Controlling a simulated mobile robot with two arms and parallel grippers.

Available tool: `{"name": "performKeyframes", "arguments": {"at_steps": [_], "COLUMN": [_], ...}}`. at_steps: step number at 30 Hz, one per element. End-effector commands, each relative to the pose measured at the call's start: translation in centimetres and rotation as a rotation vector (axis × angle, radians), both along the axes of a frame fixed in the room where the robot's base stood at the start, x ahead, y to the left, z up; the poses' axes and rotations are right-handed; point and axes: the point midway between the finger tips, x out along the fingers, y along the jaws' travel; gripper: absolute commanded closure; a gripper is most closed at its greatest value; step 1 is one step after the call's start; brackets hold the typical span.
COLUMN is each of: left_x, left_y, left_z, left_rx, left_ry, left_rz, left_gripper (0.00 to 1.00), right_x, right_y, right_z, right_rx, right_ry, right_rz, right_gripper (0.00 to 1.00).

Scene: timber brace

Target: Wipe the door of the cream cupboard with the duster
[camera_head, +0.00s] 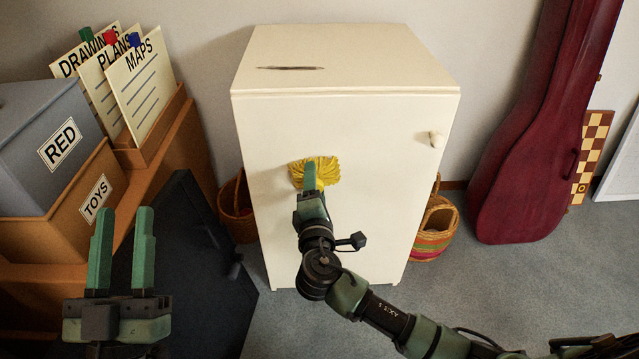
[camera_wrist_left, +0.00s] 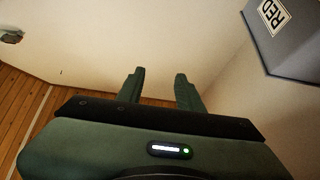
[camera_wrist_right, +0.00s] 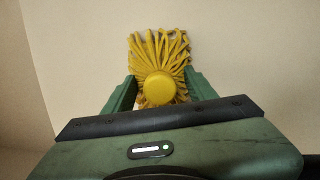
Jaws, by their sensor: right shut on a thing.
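The cream cupboard (camera_head: 300,60) stands against the wall, its door (camera_head: 370,190) shut, with a round knob (camera_head: 435,139) at the upper right. The yellow duster (camera_head: 322,168) is at the left-centre of the door, its strands spread towards the surface; they look close against it. My right gripper (camera_head: 312,180) is shut on the duster; in the right wrist view the duster's round yellow end (camera_wrist_right: 159,88) sits between the fingers. My left gripper (camera_head: 121,225) is open and empty at the lower left, away from the cupboard; its parted fingers also show in the left wrist view (camera_wrist_left: 157,88).
At left are a grey box (camera_head: 40,130) marked RED, a wooden TOYS bin (camera_head: 60,215) and a holder with cards (camera_head: 140,85). Baskets (camera_head: 436,225) (camera_head: 238,205) flank the cupboard. A dark red instrument case (camera_head: 530,150) and a checkered board (camera_head: 592,150) stand at right.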

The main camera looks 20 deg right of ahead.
Motion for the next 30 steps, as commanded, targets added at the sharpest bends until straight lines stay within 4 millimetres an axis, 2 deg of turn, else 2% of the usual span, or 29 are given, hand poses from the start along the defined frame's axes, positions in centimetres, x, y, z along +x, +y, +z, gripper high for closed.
{"name": "performKeyframes", "arguments": {"at_steps": [7,24,30], "left_x": [0.2,2.4,2.6], "left_y": [-0.1,0.2,0.2], "left_z": [-0.1,-5.5,-6.3], "left_rx": [0.004,0.088,0.098], "left_ry": [0.015,0.316,0.356], "left_rz": [0.000,0.019,0.021], "left_gripper": [0.64,0.64,0.64], "right_x": [-0.2,-5.0,-5.7], "right_y": [0.3,1.6,1.7], "right_z": [0.4,0.2,0.2], "right_rx": [0.000,0.001,0.000], "right_ry": [-0.006,-0.001,-0.003], "right_rz": [0.008,0.004,0.003], "right_gripper": [0.82,0.82,0.82]}}
